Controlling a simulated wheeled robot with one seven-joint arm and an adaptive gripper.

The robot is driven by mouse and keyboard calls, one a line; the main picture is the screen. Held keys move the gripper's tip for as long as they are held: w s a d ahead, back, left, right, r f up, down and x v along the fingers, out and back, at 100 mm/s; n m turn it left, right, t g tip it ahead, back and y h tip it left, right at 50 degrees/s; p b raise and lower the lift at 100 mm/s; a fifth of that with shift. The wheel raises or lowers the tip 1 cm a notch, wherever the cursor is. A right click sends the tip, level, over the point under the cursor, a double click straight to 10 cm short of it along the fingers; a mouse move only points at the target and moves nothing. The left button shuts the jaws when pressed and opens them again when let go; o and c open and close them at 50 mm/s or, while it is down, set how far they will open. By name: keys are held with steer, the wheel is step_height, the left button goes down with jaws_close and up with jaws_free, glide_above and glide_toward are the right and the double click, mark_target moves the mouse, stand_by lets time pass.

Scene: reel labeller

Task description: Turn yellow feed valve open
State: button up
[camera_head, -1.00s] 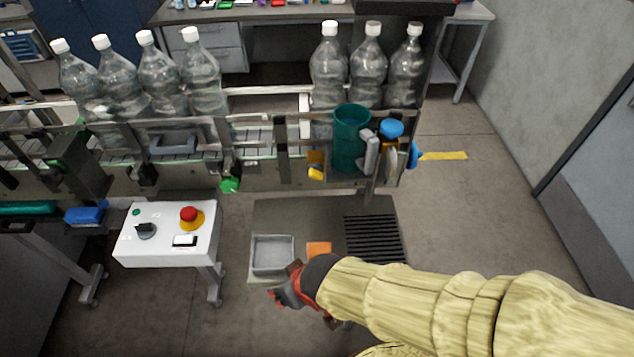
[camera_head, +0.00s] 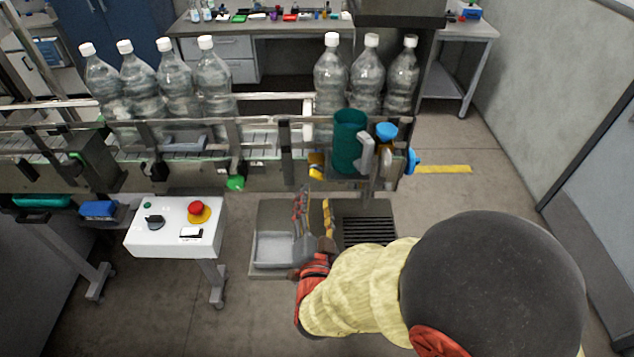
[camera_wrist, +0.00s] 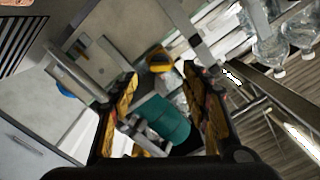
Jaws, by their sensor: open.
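The yellow feed valve (camera_head: 316,167) is a small yellow handle on the front of the bottling line, left of a teal cylinder (camera_head: 349,143). In the wrist view the yellow valve (camera_wrist: 158,62) shows beyond my fingertips, roughly between them in the picture. My gripper (camera_head: 315,205) is open and empty, below the valve in the head view, its fingers pointing up toward the machine. Its two fingers also frame the wrist view (camera_wrist: 160,82). I see no contact with the valve. How far apart they are in depth is hard to tell.
A blue knob (camera_head: 414,160) sits right of the teal cylinder, and a green knob (camera_head: 235,183) further left. Clear bottles (camera_head: 331,78) stand on the conveyor. A white control box (camera_head: 176,228) with a red button stands left. A grey tray (camera_head: 274,249) lies below.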

mark_target(317, 179)
steer(key=w, duration=0.7)
steer(key=shift+w+d+b, duration=0.2)
steer(key=shift+w+b, duration=0.15)
steer(key=c, duration=0.3)
steer(key=c, duration=0.8)
steer(key=shift+c, duration=0.3)
steer(key=shift+n, duration=0.3)
steer(key=shift+d+n, duration=0.15)
steer(key=shift+n, duration=3.05)
